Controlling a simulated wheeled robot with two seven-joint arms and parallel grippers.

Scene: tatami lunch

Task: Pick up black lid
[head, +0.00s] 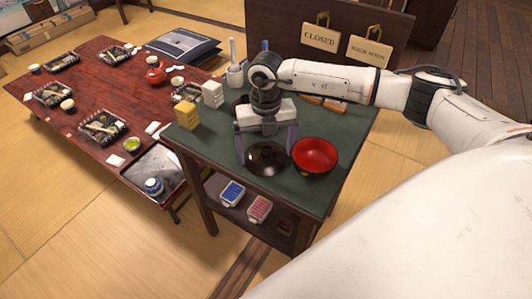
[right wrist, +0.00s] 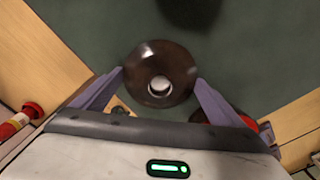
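The black lid (head: 266,158) is a round, dark, glossy disc near the front edge of the green-topped side table (head: 215,152). In the right wrist view, the lid (right wrist: 160,74) lies level, with a pale round knob at its centre. My right gripper (head: 266,143) is over the lid, pointing down, its fingers spread wide. In the right wrist view, my right gripper's fingertips (right wrist: 160,76) appear at opposite sides of the lid's rim. I cannot tell whether they touch it. My left gripper is not in view.
A red bowl (head: 316,155) stands close to the right of the lid. Yellow blocks (head: 187,115) and white blocks (head: 212,94) stand at the left edge. A white mortar (head: 235,77) is behind. A low red table (head: 92,85) with lunch trays is at the left.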

